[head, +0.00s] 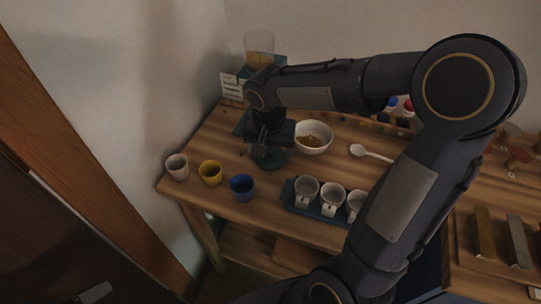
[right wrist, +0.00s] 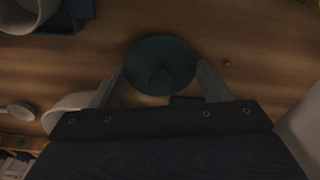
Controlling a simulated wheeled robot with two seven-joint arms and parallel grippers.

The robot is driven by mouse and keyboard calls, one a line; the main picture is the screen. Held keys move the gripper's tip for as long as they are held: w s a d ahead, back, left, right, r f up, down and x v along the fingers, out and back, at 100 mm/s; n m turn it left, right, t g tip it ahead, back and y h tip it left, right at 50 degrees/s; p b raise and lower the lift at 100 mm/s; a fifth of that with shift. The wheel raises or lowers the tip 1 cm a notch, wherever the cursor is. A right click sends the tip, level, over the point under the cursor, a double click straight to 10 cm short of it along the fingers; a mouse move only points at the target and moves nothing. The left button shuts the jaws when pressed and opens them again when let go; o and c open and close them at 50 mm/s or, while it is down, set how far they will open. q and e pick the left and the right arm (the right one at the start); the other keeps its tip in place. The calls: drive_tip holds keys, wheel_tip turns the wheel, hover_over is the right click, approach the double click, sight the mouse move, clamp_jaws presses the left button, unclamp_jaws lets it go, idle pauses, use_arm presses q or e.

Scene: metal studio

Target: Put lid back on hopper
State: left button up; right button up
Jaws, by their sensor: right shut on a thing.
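The dark green round lid (head: 275,161) with a central knob is low over the wooden table, below my right gripper (head: 261,151). In the right wrist view the lid (right wrist: 160,58) sits between the two fingers of my right gripper (right wrist: 161,82), which is shut on it. I cannot tell whether the lid still touches the table. The clear hopper (head: 259,48) with orange-brown contents stands at the table's back left, on a green machine partly hidden by my right arm. My left gripper is not in view.
A white bowl of grains (head: 314,132) stands right of the lid. A white cup (head: 177,167), a yellow cup (head: 210,174) and a blue cup (head: 242,188) line the front left. A dark tray (head: 290,203) holds white cups. A white spoon (head: 373,154) lies behind.

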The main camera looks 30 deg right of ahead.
drive_tip(key=shift+r, duration=0.1)
drive_tip(key=shift+r, duration=0.25)
wheel_tip(320, 180, up, 2)
drive_tip(key=shift+r+p, duration=0.1)
drive_tip(key=shift+p, duration=0.3)
drive_tip(key=s+a+r+p, duration=0.2)
drive_tip(key=s+a+r, duration=0.3)
drive_tip(key=s+r, duration=0.5)
drive_tip(key=s, duration=0.3)
